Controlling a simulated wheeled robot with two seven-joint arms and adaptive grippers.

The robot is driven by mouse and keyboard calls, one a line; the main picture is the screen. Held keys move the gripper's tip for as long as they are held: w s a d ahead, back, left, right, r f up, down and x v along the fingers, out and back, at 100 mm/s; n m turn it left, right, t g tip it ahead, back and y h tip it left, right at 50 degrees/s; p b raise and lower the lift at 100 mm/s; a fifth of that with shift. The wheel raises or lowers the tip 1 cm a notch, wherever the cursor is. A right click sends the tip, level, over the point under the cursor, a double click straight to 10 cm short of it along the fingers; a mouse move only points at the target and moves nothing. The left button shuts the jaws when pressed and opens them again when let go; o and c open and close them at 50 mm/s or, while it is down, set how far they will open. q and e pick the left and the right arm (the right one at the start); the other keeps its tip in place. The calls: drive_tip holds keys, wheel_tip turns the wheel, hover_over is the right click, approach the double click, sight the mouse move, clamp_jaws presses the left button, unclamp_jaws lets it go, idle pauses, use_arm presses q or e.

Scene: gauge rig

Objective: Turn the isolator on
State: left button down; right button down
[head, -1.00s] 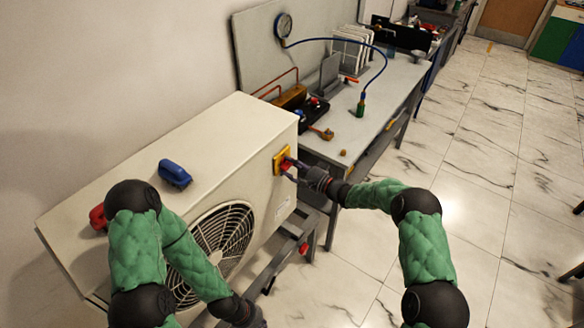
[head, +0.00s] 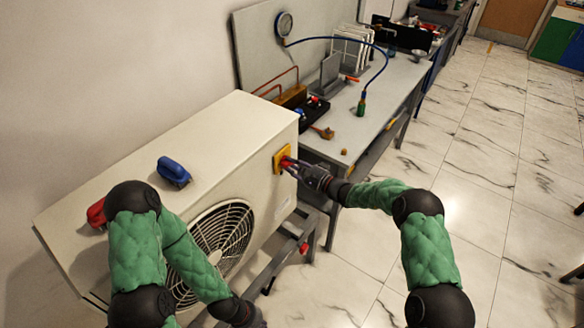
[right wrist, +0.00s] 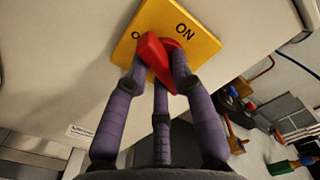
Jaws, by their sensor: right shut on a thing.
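The isolator is a yellow plate (head: 281,159) with a red handle on the side of the white outdoor unit (head: 190,145). In the right wrist view the yellow plate (right wrist: 204,42) shows "ON" at its upper right and part of another label at its left. The red handle (right wrist: 155,60) sits slanted across the plate, between the fingers. My right gripper (right wrist: 163,75) is shut on the handle; it also shows in the head view (head: 292,165). My left gripper (head: 252,318) hangs low at the bottom edge, away from the isolator, its fingers unclear.
A blue object (head: 173,172) and a red object (head: 97,213) lie on top of the unit.

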drive_tip(key=shift+s+a+r+m+p, duration=0.1)
drive_tip(key=shift+m+p, duration=0.2)
drive_tip(key=shift+m, duration=3.15)
drive_tip(key=shift+s+r+m+p, duration=0.1)
drive_tip(key=shift+m+p, duration=0.2)
drive_tip(key=shift+m, duration=3.15)
drive_tip(key=c, duration=1)
unclamp_jaws()
drive_tip(key=shift+c, duration=0.2)
drive_tip(key=shift+w, duration=0.1)
